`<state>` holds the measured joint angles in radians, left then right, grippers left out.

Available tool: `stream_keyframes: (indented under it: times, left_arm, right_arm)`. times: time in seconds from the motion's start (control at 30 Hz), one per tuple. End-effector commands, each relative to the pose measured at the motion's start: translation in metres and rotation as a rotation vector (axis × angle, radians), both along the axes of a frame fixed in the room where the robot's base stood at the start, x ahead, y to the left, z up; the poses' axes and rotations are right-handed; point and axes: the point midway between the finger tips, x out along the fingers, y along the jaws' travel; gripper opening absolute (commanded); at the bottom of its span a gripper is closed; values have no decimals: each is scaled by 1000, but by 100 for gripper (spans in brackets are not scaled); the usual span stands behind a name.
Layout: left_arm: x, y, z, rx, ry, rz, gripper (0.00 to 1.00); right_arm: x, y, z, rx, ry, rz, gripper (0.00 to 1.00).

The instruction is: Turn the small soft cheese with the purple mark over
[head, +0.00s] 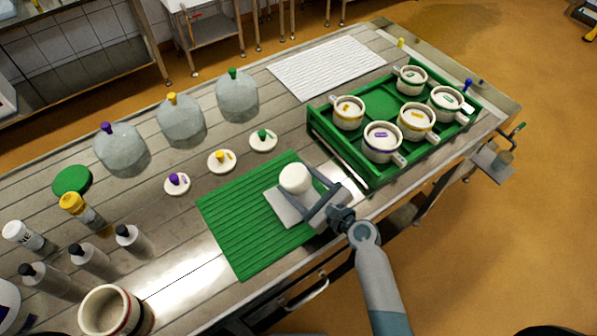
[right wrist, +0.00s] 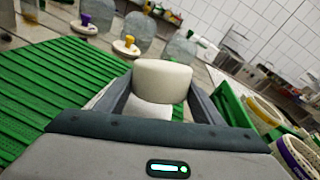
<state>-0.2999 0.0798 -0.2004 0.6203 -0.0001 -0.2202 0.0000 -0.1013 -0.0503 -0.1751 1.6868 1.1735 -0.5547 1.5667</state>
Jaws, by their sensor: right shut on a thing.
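My right gripper (head: 300,188) is shut on a small white cheese (head: 294,178), which also shows between the fingers in the right wrist view (right wrist: 162,80). No mark shows on the visible faces of this cheese. A pale square plate (head: 283,207) lies below it on the green ribbed mat (head: 240,225); I cannot tell whether the cheese touches the plate. A white mould with a purple band (head: 381,154) stands in the green crate (head: 345,160), with a purple mark on the white surface inside it. My left gripper is not in view.
Several other moulds with yellow or green marks, such as the yellow one (head: 416,122), stand in the crate just right of my gripper. White lids with purple (head: 177,184), yellow and green knobs lie behind the mat. Clear domes (head: 181,120) and bottles (head: 133,242) stand left.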

Motion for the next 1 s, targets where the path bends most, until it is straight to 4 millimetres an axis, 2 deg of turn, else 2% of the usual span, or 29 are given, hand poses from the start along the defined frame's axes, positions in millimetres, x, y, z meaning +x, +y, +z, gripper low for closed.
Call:
stream_keyframes:
  times: [0.03,0.3,0.93,0.97,1.0]
  left_arm:
    - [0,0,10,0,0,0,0]
    - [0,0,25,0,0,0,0]
    - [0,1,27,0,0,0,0]
    - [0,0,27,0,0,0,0]
    - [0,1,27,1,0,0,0]
  right_arm:
    - [0,0,4,40,33,-9,47]
    - [-1,2,-1,192,160,-38,47]
    - [-2,2,-4,229,190,-45,47]
    - [-2,2,-4,229,190,-45,64]
    - [-2,2,-4,229,190,-45,73]
